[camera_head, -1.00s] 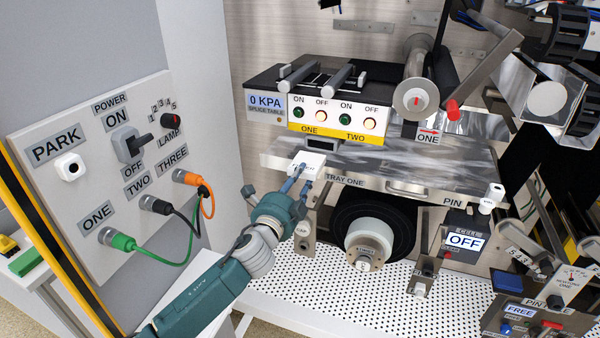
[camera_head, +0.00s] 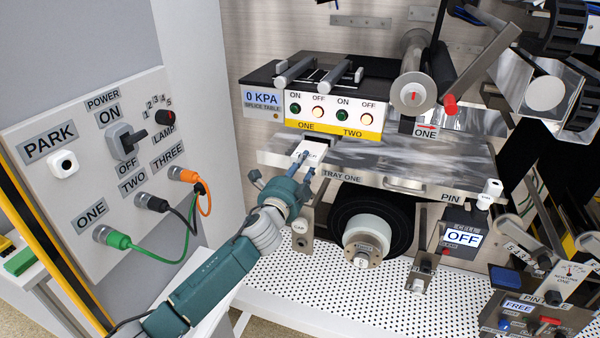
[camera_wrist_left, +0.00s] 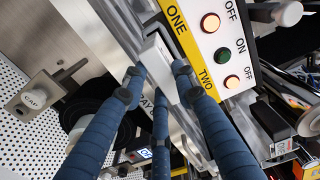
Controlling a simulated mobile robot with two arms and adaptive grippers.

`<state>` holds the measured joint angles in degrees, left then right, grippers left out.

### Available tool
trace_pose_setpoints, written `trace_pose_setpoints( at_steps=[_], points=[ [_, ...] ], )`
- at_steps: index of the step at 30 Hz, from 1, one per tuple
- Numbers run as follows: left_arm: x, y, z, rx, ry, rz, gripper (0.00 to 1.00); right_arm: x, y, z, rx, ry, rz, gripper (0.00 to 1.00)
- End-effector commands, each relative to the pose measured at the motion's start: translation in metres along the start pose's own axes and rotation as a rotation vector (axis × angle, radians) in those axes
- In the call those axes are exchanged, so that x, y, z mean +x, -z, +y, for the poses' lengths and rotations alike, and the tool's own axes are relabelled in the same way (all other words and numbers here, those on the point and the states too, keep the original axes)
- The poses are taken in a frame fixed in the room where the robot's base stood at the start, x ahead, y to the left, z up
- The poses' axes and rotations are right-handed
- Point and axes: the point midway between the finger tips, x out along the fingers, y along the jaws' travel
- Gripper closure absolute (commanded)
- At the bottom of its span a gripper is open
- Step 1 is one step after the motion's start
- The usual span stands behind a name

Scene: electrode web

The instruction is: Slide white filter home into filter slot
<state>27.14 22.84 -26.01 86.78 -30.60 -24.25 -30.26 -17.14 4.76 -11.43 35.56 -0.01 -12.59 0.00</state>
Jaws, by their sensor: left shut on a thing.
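The white filter (camera_head: 309,152) is a small white block with lettering on its top, at the left end of the tray below the splice table. My left gripper (camera_head: 304,171) is shut on it from the front. In the left wrist view the filter (camera_wrist_left: 158,62) sits between my blue fingers (camera_wrist_left: 157,82). The filter slot (camera_head: 314,138) appears as a dark opening with a metal edge under the yellow strip, right behind the filter. The filter's far end is at the slot mouth; how far it reaches inside is hidden. My right gripper is out of view.
The splice table panel (camera_head: 333,112) with lit buttons stands just above the filter. The metal tray one (camera_head: 420,165) extends to the right. A CAP knob (camera_head: 299,226) on a bracket and a white-hubbed roll (camera_head: 366,240) are below. The cable panel (camera_head: 95,165) stands left.

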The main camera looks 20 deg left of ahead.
Motion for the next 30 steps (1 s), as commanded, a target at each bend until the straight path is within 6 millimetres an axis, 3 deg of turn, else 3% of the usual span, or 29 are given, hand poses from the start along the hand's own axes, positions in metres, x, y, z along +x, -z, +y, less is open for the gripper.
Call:
trace_pose_setpoints(
  at_steps=[7,30],
  points=[
    [0.0094,0.0001,-0.0015,0.0,0.002,0.0,1.0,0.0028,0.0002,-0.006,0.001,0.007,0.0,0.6],
    [0.0096,-0.0001,-0.0021,0.001,0.002,0.0,1.0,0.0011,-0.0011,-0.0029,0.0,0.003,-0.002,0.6]
  ],
)
